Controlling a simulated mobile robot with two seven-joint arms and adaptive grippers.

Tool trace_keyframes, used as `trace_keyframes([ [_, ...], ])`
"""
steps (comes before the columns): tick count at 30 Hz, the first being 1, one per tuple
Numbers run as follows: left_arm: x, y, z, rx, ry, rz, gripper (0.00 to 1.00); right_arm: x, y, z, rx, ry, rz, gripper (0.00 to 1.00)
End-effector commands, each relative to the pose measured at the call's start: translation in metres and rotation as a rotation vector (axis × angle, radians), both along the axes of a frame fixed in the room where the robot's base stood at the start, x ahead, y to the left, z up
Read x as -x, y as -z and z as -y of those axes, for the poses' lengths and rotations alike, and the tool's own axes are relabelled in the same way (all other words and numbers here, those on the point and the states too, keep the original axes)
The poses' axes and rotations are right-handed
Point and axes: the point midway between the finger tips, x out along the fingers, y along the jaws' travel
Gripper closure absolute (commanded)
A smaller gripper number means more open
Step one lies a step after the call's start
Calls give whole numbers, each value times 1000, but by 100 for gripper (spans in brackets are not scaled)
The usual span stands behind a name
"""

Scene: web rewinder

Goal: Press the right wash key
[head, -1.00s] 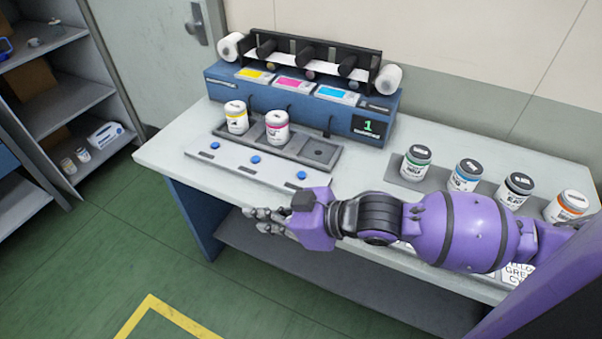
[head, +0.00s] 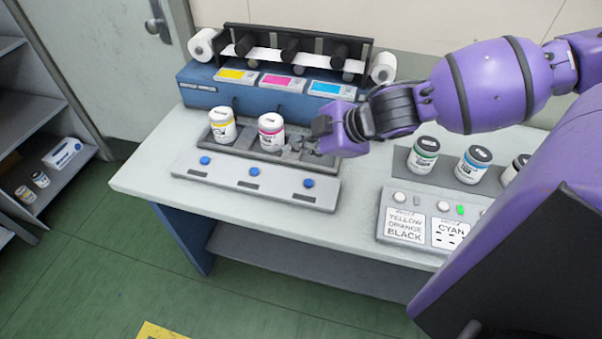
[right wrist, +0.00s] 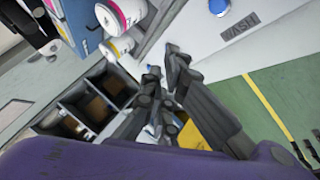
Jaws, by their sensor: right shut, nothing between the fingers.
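The right wash key (head: 308,182) is a round blue button at the right end of a pale key strip (head: 190,172). My right gripper (head: 300,144) is shut and empty. In the head view it is over the right part of the jar tray, behind and above the right wash key, apart from it. In the right wrist view the shut fingers (right wrist: 165,82) point across the strip, beside a partly hidden blue key. Another blue key (right wrist: 218,7) with a WASH label shows there at the top. My left gripper is not in view.
Two other blue keys, left (head: 204,160) and middle (head: 254,171), share the strip. A yellow-banded jar (head: 222,127) and a magenta-banded jar (head: 271,132) stand in the tray close to the gripper. The blue rewinder (head: 200,92) stands behind. A control box (head: 385,222) is at right.

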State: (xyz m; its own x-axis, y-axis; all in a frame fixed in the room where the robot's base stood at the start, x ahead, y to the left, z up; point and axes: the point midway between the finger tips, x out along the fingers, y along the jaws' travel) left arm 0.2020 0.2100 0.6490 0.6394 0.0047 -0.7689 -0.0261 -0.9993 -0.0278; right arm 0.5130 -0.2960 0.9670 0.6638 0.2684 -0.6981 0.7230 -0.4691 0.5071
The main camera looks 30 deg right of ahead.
Motion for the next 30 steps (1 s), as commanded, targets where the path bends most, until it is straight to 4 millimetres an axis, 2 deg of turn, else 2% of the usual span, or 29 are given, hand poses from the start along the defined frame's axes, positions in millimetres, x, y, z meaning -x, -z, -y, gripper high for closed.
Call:
trace_keyframes([
  [7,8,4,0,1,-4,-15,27,0,1,0,-1,1,0,100],
  [11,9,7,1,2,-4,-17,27,0,7,0,-2,0,-2,100],
  [16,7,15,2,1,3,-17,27,1,29,-1,-2,-1,-6,100],
  [24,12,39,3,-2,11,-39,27,1,68,-1,-2,0,-6,100],
  [30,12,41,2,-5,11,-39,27,0,83,-1,-3,1,-2,100],
])
